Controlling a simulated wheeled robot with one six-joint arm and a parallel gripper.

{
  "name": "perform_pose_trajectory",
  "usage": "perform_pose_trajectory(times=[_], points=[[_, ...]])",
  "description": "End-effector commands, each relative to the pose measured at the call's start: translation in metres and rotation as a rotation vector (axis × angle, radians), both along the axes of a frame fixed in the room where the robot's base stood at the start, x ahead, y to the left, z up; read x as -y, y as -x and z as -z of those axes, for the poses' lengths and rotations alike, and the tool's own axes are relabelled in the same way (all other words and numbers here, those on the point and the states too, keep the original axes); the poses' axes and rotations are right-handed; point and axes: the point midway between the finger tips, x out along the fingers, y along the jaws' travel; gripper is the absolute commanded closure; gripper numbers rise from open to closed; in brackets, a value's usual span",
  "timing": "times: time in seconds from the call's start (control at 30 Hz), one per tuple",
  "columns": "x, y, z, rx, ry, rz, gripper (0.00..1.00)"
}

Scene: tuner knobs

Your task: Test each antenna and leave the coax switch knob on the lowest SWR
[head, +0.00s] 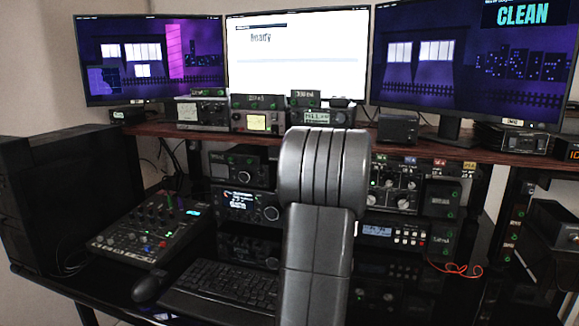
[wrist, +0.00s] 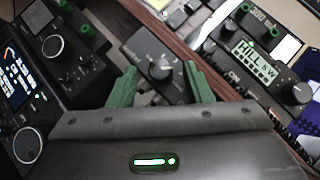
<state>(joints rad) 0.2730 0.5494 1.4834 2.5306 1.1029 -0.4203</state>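In the wrist view, a black box with a round grey knob (wrist: 161,68) sits below the wooden shelf edge; it looks like the coax switch (wrist: 146,45). My gripper (wrist: 162,86) has two green fingers spread apart, one on each side of the box's near part. The fingers look apart from the knob, and nothing is between them but the box. A meter with a lit display (wrist: 259,58) reading roughly "HILL 6 W" is at right; it also shows in the head view (head: 317,117). In the head view my arm hides the gripper and the switch.
Several radios and two analog meters (head: 257,122) line the wooden shelf (head: 145,129). A mixer (head: 150,226), keyboard (head: 222,284) and mouse (head: 150,285) lie on the desk. The middle monitor (head: 297,52) reads "Ready"; the right one (head: 470,65) shows "CLEAN".

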Motion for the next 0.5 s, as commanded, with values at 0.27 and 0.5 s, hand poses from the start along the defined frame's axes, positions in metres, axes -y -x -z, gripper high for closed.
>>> perform_pose_trajectory(times=[0.27,0.5], points=[[0.001,0.003,0.001,0.001,-0.001,0.0,0.55],[0.014,0.035,0.019,-0.002,0.0,0.003,0.55]])
